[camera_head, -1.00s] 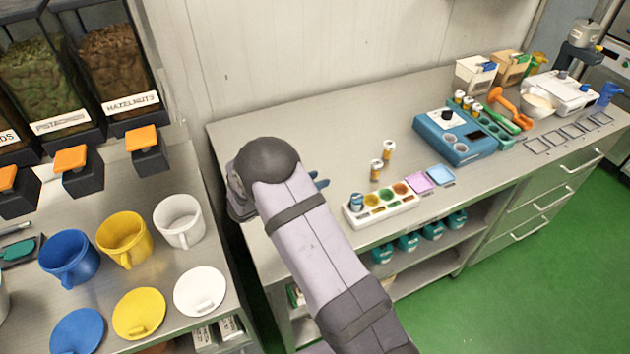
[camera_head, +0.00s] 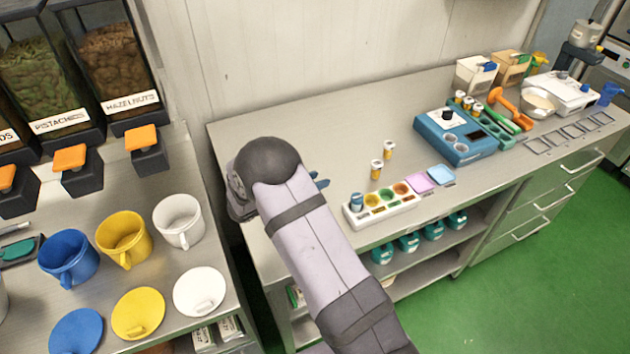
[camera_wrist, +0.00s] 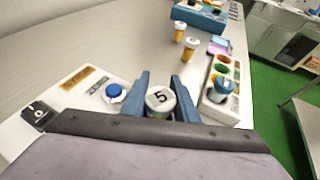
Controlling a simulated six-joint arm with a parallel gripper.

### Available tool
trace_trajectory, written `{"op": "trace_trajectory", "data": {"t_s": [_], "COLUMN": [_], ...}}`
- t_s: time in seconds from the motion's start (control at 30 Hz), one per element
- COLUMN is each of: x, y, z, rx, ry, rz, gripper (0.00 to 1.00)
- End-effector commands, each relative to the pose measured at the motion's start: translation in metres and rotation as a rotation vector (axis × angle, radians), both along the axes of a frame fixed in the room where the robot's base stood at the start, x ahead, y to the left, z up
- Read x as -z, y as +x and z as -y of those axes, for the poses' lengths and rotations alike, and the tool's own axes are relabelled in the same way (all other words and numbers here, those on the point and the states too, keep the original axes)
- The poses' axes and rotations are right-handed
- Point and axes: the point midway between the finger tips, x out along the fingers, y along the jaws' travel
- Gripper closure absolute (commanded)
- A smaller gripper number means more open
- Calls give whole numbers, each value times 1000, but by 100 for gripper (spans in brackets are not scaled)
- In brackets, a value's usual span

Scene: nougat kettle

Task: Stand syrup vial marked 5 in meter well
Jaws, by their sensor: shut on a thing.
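The vial marked 5 (camera_wrist: 160,100) has a pale round cap and stands between the blue fingers of my gripper (camera_wrist: 160,92) in the wrist view. My gripper is shut on it. The vial's lower part is hidden, so I cannot tell whether it sits in a well or is held above one. A white device (camera_wrist: 84,86) with a blue button, labels and a black knob lies just left of the gripper. In the head view my arm hides the vial and most of the gripper; only a blue fingertip (camera_head: 321,182) shows.
A white rack (camera_head: 408,206) with coloured wells and a blue-capped vial (camera_head: 357,203) is right of the gripper. Two orange-and-white vials (camera_head: 389,150) stand on the bench behind it. A blue machine (camera_head: 455,137) is farther right. The bench's back middle is clear.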

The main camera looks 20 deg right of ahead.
Motion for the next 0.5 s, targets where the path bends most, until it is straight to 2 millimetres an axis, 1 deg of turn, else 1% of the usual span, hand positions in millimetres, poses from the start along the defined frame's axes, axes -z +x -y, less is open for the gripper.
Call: {"op": "trace_trajectory", "data": {"t_s": [0.5], "x": [5], "y": [0], "z": [0], "rx": [0], "ry": [0], "rz": [0], "gripper": [96]}}
